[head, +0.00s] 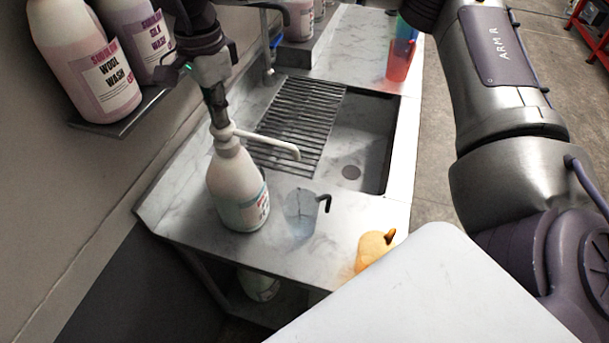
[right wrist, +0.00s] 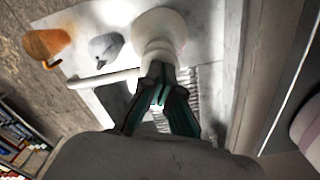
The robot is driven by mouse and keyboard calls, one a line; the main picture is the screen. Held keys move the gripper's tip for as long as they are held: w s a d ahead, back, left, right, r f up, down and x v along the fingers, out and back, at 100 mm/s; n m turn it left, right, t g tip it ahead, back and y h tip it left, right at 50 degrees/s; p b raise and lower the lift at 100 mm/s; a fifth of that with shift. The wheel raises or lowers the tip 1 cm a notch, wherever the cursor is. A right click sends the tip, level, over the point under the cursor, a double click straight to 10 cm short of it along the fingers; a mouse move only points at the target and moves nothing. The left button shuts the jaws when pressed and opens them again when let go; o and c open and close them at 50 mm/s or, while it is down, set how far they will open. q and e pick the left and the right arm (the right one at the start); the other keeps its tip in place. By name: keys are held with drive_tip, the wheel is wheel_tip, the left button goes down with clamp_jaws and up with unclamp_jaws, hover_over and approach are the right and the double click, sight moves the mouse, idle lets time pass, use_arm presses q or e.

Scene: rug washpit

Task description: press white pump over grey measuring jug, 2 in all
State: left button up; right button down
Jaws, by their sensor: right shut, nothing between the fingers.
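The white pump bottle (head: 236,188) stands upright on the marble counter, with a blue-white label. Its white pump spout (head: 270,143) points right, toward the side where the grey measuring jug is. The jug (head: 300,214), translucent with a dark handle, stands right of the bottle; I cannot tell whether the spout tip is exactly above it. My right gripper (head: 218,118) is shut and empty, its fingertips at the top of the pump head. In the right wrist view, the fingertips (right wrist: 160,88) cover part of the pump head, with the jug (right wrist: 104,47) beyond the spout. My left gripper is not in view.
A sink (head: 368,150) with a slatted rack (head: 298,118) is behind the jug. Wash bottles (head: 90,62) stand on a wall shelf at left.

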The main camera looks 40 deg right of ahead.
drive_tip(key=shift+r+p, duration=1.3)
drive_tip(key=shift+r, duration=0.95)
drive_tip(key=shift+f, duration=0.1)
drive_tip(key=shift+f+b, duration=1.95)
drive_tip(key=shift+f, duration=0.3)
drive_tip(key=shift+r+p, duration=1.35)
drive_tip(key=shift+r, duration=1)
